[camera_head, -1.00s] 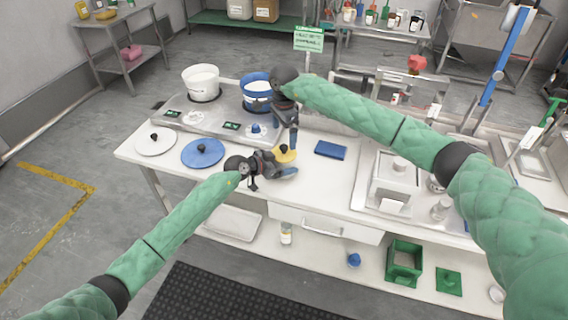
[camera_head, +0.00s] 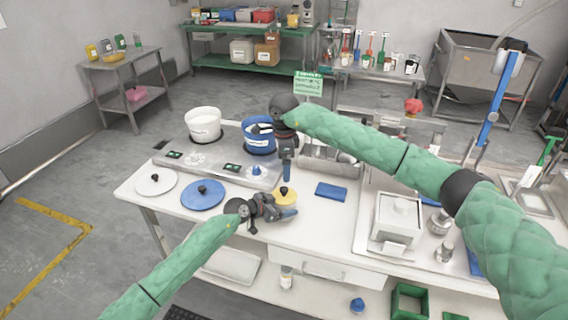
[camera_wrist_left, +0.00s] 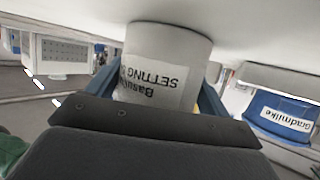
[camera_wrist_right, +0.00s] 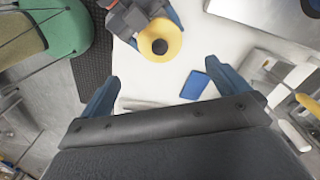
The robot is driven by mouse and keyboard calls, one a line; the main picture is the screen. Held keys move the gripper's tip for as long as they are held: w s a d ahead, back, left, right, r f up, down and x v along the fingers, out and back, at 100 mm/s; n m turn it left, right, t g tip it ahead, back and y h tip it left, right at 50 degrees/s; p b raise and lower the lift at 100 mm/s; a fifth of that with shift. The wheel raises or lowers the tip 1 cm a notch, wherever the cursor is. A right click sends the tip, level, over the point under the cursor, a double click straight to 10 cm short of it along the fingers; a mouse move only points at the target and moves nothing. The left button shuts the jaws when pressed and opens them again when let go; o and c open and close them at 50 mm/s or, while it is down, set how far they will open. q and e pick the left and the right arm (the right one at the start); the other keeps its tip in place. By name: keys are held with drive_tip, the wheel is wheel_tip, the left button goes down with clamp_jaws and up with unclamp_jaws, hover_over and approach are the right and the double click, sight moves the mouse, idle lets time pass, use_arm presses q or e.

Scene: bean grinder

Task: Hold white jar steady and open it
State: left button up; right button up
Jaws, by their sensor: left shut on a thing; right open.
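The white jar stands upright near the table's front edge. It fills the upper middle of the left wrist view (camera_wrist_left: 165,60), upside down with its label showing. My left gripper (camera_head: 287,213) is shut on the jar's body, and its blue fingers lie on both sides; in the head view it hides most of the jar. The jar's yellow lid (camera_head: 279,196) with a black knob sits on top, and it also shows in the right wrist view (camera_wrist_right: 150,52). My right gripper (camera_wrist_right: 168,85) points down, open and empty, above and near the lid, apart from it.
A blue cloth-like item (camera_head: 331,191) lies right of the jar. A blue lid (camera_head: 203,194) and a white lid (camera_head: 156,182) lie at left. White (camera_head: 203,125) and blue (camera_head: 259,138) buckets stand behind. A white lidded box (camera_head: 398,220) stands at right.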

sight(284, 188)
drive_tip(key=shift+f+m, duration=0.1)
drive_tip(key=shift+m, duration=0.2)
wheel_tip(284, 188, down, 12)
drive_tip(key=shift+r, duration=0.15)
idle(0.4)
drive_tip(key=c, duration=1)
drive_tip(key=shift+r, duration=0.5)
drive_tip(key=shift+r, duration=0.7)
